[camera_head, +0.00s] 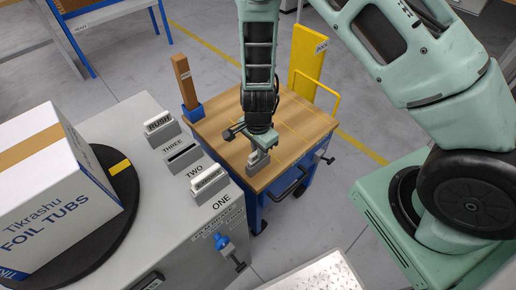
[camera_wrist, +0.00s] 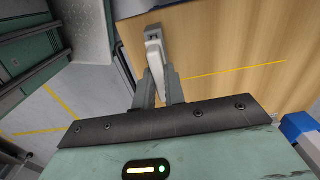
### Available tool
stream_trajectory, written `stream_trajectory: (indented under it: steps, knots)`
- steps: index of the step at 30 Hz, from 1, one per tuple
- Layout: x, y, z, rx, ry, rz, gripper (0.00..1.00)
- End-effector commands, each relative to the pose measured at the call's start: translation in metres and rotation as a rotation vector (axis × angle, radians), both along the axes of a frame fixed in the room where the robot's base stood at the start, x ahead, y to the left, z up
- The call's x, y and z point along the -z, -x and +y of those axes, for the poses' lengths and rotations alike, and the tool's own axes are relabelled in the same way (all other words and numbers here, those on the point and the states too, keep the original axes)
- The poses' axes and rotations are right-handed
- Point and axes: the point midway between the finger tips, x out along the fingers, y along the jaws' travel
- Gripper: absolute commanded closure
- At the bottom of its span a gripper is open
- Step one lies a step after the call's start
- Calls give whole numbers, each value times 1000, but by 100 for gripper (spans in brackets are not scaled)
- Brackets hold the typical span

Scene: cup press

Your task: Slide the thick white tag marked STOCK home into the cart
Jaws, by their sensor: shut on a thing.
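My gripper (camera_head: 259,150) is shut on a thick white tag (camera_wrist: 154,52) at the near edge of the wooden-topped cart (camera_head: 218,127). The tag stands between the two fingers in the wrist view. Its lettering cannot be read. A small grey holder (camera_wrist: 152,33) on the cart's edge lies at the tag's far end in the wrist view. The holder also shows just below the fingers in the head view (camera_head: 257,169). I cannot tell how deep the tag is in the holder.
A grey cabinet (camera_head: 150,210) carries a tag marked RUSH (camera_head: 158,122), an empty slot (camera_head: 183,157) and another white tag (camera_head: 209,180). A carton (camera_head: 60,190) stands on a dark turntable at left. The cart has a brown post (camera_head: 184,80) and a yellow panel (camera_head: 306,60) behind.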

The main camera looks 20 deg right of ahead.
Motion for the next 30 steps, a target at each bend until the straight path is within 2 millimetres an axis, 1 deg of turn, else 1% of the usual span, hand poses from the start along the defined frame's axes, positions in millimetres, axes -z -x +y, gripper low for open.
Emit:
stream_trajectory:
  steps: [19,20,21,22,30]
  knots:
    - [16,0,0,0,0,0,100]
    - [15,0,0,0,0,0,80]
    - [15,0,0,0,0,0,69]
    - [15,0,0,0,0,0,63]
    - [14,0,0,0,0,0,63]
